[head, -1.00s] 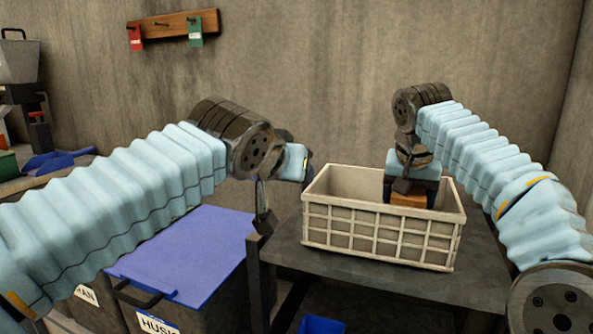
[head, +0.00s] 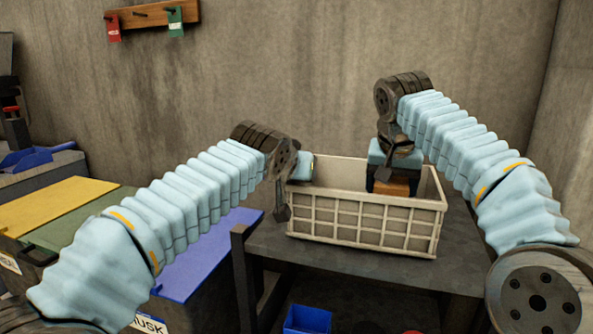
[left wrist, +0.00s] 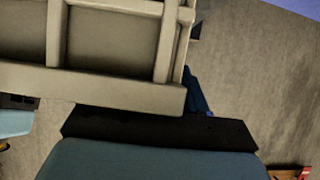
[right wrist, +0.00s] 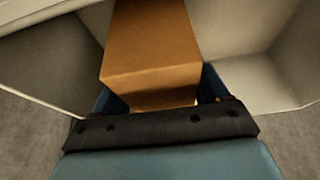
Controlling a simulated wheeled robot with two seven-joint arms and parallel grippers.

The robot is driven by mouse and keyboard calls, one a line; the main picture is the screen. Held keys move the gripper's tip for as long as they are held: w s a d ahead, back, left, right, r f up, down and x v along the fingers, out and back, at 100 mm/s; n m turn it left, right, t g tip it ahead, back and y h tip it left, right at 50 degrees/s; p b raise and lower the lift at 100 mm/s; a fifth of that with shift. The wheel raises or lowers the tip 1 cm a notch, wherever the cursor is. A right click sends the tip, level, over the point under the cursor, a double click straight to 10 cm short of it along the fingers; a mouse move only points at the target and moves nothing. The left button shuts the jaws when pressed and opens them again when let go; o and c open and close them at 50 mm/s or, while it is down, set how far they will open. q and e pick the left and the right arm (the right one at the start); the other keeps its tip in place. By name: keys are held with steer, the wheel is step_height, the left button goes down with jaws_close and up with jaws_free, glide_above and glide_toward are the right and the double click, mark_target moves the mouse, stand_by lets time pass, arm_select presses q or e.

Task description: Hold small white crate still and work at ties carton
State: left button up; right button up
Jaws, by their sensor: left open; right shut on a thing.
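The small white crate (head: 365,222) stands on the dark table, open at the top. It also shows close up in the left wrist view (left wrist: 110,78). My left gripper (head: 311,168) is open at the crate's left end; one blue finger shows beside the crate's edge in the left wrist view, and the other finger is hidden. My right gripper (head: 393,180) points down into the right part of the crate and is shut on the orange-brown carton (right wrist: 150,50). The carton's lower part is hidden by the crate wall in the head view.
The dark table (head: 300,250) has bare room in front of the crate. A blue-lidded bin (head: 195,275) stands at left, beside green (head: 80,225) and yellow (head: 50,205) lids. A blue bin (head: 307,319) sits below the table. Walls stand behind and at right.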

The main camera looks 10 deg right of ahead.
arm_select(q)
steer(key=shift+c, duration=0.3)
jaws_close()
steer(key=shift+o, duration=0.6)
jaws_free()
steer(key=v, duration=1.2)
steer(key=shift+a+f, duration=0.1)
steer(key=shift+c, duration=0.4)
